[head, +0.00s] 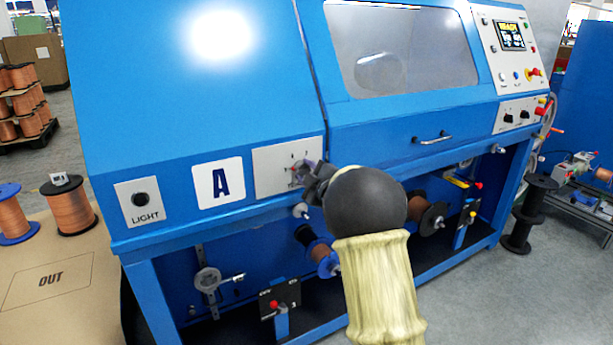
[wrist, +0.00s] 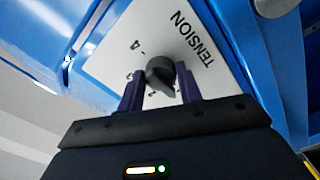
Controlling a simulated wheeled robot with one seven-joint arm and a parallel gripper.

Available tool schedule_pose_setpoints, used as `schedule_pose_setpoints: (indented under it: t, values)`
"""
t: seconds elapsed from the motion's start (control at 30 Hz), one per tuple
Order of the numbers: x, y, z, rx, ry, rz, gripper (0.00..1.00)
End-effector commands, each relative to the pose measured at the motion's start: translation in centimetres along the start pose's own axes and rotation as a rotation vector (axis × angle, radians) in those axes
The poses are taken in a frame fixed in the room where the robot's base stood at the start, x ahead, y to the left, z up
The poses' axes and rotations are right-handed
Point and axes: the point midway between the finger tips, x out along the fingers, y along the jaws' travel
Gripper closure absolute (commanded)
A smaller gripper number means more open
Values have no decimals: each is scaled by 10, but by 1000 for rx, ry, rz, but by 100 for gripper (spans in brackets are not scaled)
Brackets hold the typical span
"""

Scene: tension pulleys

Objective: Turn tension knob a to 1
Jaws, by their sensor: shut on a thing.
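Tension knob a is a small dark knob (wrist: 160,74) on a white plate (wrist: 122,42) marked TENSION in the wrist view. A 4 shows on the plate; other marks are partly hidden by my gripper. My gripper (wrist: 160,88) has its two dark fingers on either side of the knob, shut on it. The knob's pointed end faces back toward my gripper; the number it points at cannot be read. In the head view my gripper (head: 308,180) is at the white plate (head: 268,168) right of the A label, and my arm hides part of that area.
The A label (head: 218,184) and the LIGHT button plate (head: 139,202) are left of the knob plate on the blue machine (head: 200,90). A door handle (head: 432,138) sticks out at right. Copper spools (head: 72,208) stand on the OUT table (head: 50,280) at left.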

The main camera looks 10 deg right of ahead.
Motion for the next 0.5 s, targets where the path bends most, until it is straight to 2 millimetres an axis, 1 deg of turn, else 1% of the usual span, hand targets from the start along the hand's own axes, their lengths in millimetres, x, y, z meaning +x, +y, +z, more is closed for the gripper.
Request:
schedule_pose_setpoints:
  t: [0.3,0.33,0.37,0.4,0.43,0.5]
  values:
    - [0,0,0,-4,1,-1,88]
    - [0,0,0,-4,1,-1,59]
    - [0,0,0,-3,1,-1,53]
    - [0,0,0,-3,1,-1,45]
    - [0,0,0,-3,1,-1,43]
    - [0,0,0,-3,1,-1,43]
